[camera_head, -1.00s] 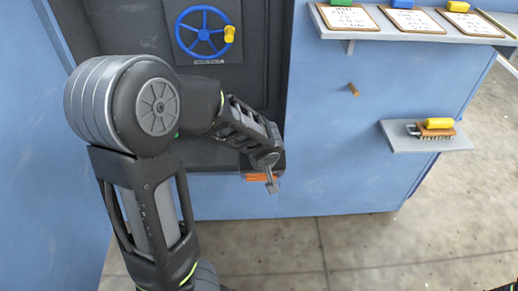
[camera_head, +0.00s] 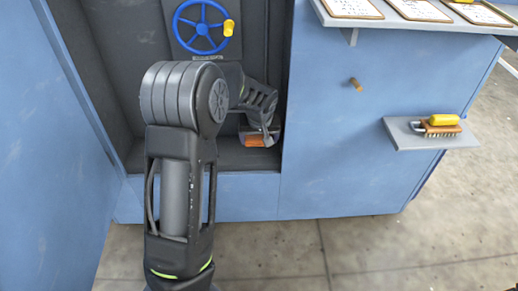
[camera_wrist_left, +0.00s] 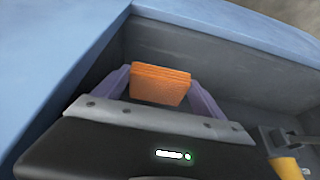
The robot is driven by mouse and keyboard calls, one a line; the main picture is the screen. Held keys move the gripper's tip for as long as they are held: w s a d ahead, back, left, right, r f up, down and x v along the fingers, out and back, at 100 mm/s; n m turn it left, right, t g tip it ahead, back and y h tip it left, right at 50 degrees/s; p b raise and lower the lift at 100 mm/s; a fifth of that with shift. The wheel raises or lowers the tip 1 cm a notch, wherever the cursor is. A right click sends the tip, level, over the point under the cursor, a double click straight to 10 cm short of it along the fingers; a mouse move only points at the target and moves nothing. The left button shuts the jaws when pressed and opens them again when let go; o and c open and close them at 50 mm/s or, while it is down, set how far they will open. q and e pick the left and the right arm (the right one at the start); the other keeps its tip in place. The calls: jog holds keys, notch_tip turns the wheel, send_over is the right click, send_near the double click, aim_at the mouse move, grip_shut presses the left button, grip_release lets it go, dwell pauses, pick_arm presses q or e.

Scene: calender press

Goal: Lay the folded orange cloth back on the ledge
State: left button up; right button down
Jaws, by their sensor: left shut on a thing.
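The folded orange cloth (camera_head: 258,141) is at the end of my left arm, inside the dark recess. My left gripper (camera_head: 262,132) is shut on it. In the left wrist view the cloth (camera_wrist_left: 160,86) sits as a layered block between the two purple fingers of the left gripper (camera_wrist_left: 160,92). The dark ledge (camera_head: 225,157) forms the bottom of the recess, and the cloth appears just over it. I cannot tell whether the cloth touches the ledge. My right gripper is not in view.
A blue handwheel (camera_head: 202,28) with a yellow knob (camera_head: 229,27) is above the ledge. Blue panels flank the recess. A peg (camera_head: 356,84) sticks out of the right panel.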

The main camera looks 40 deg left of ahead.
aim_at(259, 145)
pick_arm(q)
notch_tip(259, 145, down, 5)
jog(key=b, duration=0.2)
jog(key=shift+r+b, duration=0.1)
jog(key=shift+b, duration=0.2)
jog(key=shift+w+a+f+b, duration=0.15)
jog(key=shift+f+b, duration=0.05)
jog(key=shift+b, duration=0.1)
jog(key=shift+r, duration=0.1)
jog(key=shift+f, duration=0.2)
jog(key=o, duration=1)
jog(key=shift+r, duration=0.1)
jog(key=shift+o, duration=0.2)
